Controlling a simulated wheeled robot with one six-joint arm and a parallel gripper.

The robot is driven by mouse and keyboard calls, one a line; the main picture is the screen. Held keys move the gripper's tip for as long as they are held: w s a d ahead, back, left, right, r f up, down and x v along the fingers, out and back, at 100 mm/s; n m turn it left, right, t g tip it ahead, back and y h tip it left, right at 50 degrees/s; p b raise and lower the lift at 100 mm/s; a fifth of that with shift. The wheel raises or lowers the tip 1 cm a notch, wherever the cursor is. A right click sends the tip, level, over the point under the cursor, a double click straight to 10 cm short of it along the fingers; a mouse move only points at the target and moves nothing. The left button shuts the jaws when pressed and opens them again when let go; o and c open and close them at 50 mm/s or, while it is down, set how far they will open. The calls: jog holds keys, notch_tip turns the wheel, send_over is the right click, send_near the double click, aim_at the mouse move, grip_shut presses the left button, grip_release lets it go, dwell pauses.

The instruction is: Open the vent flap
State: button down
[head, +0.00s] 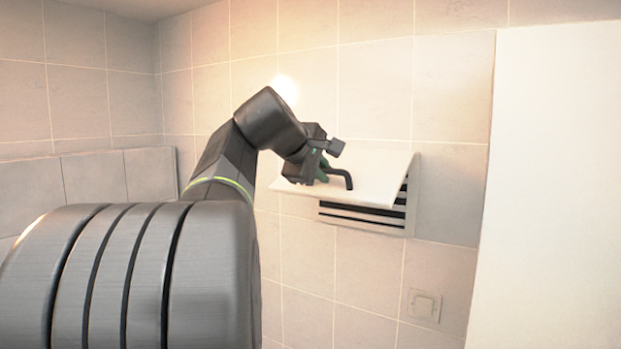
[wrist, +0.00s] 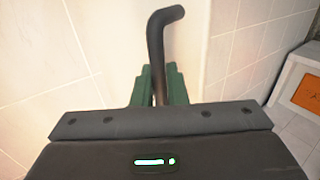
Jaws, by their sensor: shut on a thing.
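The vent flap (head: 378,171) is a pale panel on the tiled wall. It is tilted up and out from the vent (head: 362,215), so dark slats show below and beside it. A dark bent handle (head: 345,176) stands on the flap. It also shows in the wrist view (wrist: 157,45). My gripper (head: 320,170) is at the flap's left part, shut on the handle. In the wrist view the green fingers of my gripper (wrist: 158,88) close around the handle's straight part. The flap's hinge is not clearly seen.
A wall switch (head: 424,305) sits below right of the vent. A tall white panel (head: 560,190) stands at the right. In the wrist view a white box with an orange front (wrist: 308,92) is at the right. A low tiled wall (head: 90,185) is at the left.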

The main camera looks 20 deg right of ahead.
jog(key=shift+r+g+y, duration=0.7)
jog(key=shift+r+y, duration=0.1)
jog(key=shift+r, duration=0.8)
jog(key=shift+w+d+r+g+y, duration=0.1)
jog(key=shift+r+g+y, duration=0.5)
jog(key=shift+r, duration=0.95)
jog(key=c, duration=1.7)
grip_release()
jog(key=shift+o, duration=0.9)
jog(key=shift+d, duration=0.2)
jog(key=shift+a, duration=0.1)
